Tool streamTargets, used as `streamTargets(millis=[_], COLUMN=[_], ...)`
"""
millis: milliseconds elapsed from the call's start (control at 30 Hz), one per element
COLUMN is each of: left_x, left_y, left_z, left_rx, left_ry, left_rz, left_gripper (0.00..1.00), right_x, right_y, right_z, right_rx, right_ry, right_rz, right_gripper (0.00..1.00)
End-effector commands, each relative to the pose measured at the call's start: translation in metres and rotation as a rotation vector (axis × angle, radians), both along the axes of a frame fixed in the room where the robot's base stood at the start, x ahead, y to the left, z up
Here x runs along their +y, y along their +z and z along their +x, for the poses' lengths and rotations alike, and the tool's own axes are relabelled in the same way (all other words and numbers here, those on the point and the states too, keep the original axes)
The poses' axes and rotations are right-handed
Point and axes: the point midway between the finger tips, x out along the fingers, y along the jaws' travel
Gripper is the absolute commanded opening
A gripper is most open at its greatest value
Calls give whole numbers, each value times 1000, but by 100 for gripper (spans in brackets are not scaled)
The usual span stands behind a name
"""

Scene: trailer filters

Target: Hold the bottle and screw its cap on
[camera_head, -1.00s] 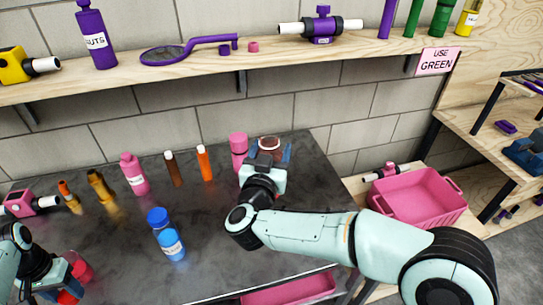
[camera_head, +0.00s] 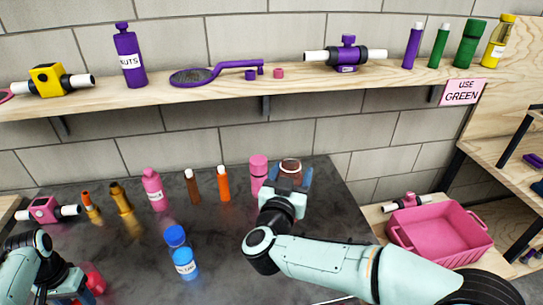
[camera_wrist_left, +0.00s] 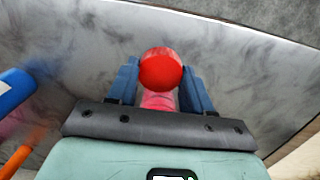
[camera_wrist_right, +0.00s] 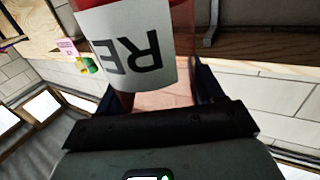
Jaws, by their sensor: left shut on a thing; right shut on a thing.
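My right gripper (camera_head: 291,178) is shut on a reddish bottle, whose brownish-red round top (camera_head: 290,165) shows between the blue fingers at the back of the dark table. In the right wrist view the bottle (camera_wrist_right: 183,30) fills the jaws and bears a white label with "RE" on it, upside down. My left gripper (camera_wrist_left: 158,88) is shut on a bright red round cap (camera_wrist_left: 160,69) with a pink part below it; I cannot tell whether that part belongs to it. The red cap also shows in the head view (camera_head: 96,279), at the lower left, well apart from the bottle.
On the dark table (camera_head: 130,240) stand a blue bottle (camera_head: 182,255), a pink bottle (camera_head: 154,189), a pink canister (camera_head: 258,173) and several brown and orange items. A wooden shelf (camera_head: 215,92) runs above. A pink crate (camera_head: 440,235) is at the right. The table's middle is fairly clear.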

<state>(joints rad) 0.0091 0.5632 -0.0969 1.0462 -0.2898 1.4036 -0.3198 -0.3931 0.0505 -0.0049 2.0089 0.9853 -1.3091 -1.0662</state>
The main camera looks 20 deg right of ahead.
Motion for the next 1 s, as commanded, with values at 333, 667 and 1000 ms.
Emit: streamTargets(millis=[333, 667, 1000], left_x=[-22, -99, -125], left_y=[0, -2, -6], left_z=[1, -3, -8], left_rx=[3, 1, -1], left_ry=[32, 185, 246], left_rz=[-1, 0, 0], left_gripper=[18, 18, 18], right_x=[13, 68, 88], right_y=[-22, -121, -159], right_z=[13, 35, 31], right_rx=[9, 12, -1], right_ry=[39, 293, 408], right_rz=[-6, -5, 1], right_gripper=[12, 12, 12])
